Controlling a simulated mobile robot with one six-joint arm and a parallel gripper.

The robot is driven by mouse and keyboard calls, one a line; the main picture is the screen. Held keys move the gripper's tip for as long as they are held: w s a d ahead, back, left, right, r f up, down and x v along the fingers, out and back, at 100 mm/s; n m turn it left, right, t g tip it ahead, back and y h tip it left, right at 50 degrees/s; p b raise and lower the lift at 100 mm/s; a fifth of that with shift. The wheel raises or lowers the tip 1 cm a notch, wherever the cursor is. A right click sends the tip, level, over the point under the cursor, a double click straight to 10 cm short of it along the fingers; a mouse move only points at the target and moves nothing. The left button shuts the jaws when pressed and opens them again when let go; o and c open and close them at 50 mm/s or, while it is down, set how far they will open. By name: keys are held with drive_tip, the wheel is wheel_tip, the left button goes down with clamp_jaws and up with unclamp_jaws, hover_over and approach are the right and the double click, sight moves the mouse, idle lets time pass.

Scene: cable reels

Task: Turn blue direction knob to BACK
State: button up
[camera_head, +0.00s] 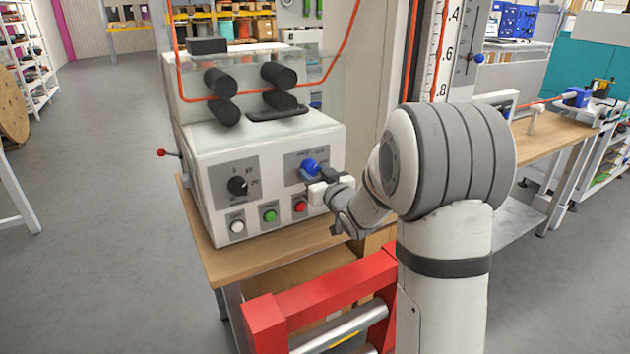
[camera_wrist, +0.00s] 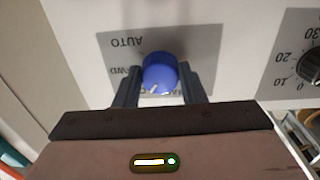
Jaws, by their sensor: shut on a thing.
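The blue direction knob (camera_head: 309,165) is on a grey plate on the front of a white machine (camera_head: 222,166). My gripper (camera_head: 318,178) reaches it from the right in the head view. In the wrist view, my gripper (camera_wrist: 161,82) has one dark finger on each side of the blue knob (camera_wrist: 160,69) and is shut on it. The knob's white pointer mark is at its lower edge, slightly left, in this upside-down view. AUTO and part of FWD are readable on the plate (camera_wrist: 205,45); a lower label is partly hidden by my gripper.
A black dial (camera_head: 238,186) is left of the blue knob. White (camera_head: 237,226), green (camera_head: 269,215) and red (camera_head: 300,206) buttons lie below. Black rollers (camera_head: 221,82) and an orange cable are above. A red frame (camera_head: 310,299) stands in front of the wooden bench.

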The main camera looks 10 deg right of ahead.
drive_tip(key=n+b, duration=0.2)
drive_tip(key=b, duration=0.1)
drive_tip(key=n+b, duration=0.2)
drive_tip(key=b, duration=0.1)
drive_tip(key=shift+d+f, duration=0.1)
drive_tip(key=shift+f, duration=0.2)
drive_tip(key=n+b, duration=0.2)
drive_tip(key=b, duration=0.1)
drive_tip(key=shift+r, duration=0.1)
drive_tip(key=shift+r+n+b, duration=0.15)
drive_tip(key=shift+n+b, duration=0.75)
drive_tip(key=shift+r, duration=0.1)
drive_tip(key=o, duration=1)
drive_tip(key=v, duration=0.7)
drive_tip(key=shift+s+d, duration=0.2)
drive_tip(key=shift+s, duration=0.15)
